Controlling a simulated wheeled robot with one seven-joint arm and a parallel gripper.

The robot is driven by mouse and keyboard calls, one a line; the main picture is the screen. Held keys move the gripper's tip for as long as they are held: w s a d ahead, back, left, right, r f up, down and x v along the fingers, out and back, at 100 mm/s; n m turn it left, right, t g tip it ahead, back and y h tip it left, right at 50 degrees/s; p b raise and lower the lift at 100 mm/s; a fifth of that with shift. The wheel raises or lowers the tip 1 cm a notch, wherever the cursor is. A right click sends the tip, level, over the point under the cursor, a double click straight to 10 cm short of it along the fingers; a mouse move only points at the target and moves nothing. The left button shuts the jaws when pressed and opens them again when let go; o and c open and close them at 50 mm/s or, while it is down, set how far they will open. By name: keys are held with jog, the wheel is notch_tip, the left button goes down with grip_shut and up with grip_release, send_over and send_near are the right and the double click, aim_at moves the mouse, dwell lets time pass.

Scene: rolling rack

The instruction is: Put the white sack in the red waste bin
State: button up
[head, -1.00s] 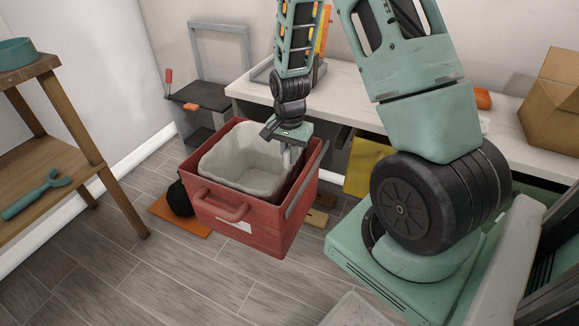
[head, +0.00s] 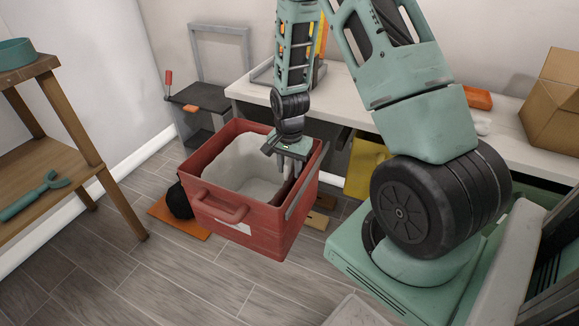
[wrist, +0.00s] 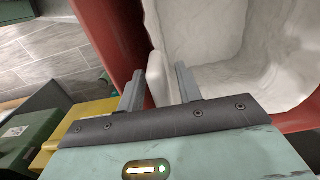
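The white sack (head: 246,172) is an open-topped, off-white container inside the red waste bin (head: 262,228). Its top edge is near or below the bin rim, and the bin's front wall hides its lower part. In the wrist view the sack (wrist: 215,35) fills the upper right, beside the red bin wall (wrist: 112,35). My gripper (head: 290,168) points down inside the bin's right side. In the wrist view my gripper (wrist: 160,88) has its fingers apart, with the sack's pale edge between them and narrow gaps beside it.
A white bench (head: 345,98) runs behind the bin, with a yellow item (head: 365,165) under it. A wooden shelf (head: 50,160) stands at the left. A black object (head: 178,201) and an orange board (head: 165,212) lie by the bin. The floor in front is clear.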

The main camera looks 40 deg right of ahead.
notch_tip(320, 180, up, 12)
jog(key=p, duration=0.2)
jog(key=shift+p, duration=0.4)
jog(key=s+a+r+n, duration=0.1)
jog(key=a+r+n, duration=0.25)
jog(key=a, duration=0.45)
jog(key=s+a+r+n, duration=0.25)
jog(key=a+n, duration=0.25)
jog(key=a, duration=0.4)
jog(key=s+a+r+n, duration=0.3)
jog(key=s+a+n, duration=0.3)
jog(key=s, duration=0.2)
jog(key=s+a+r+n, duration=0.3)
jog(key=s+a+n, duration=0.4)
jog(key=s, duration=0.1)
jog(key=shift+a+y, duration=0.15)
jog(key=shift+y, duration=0.15)
jog(key=shift+s+r, duration=0.1)
notch_tip(320, 180, up, 16)
jog(key=p, duration=1.5)
jog(key=shift+f, duration=0.25)
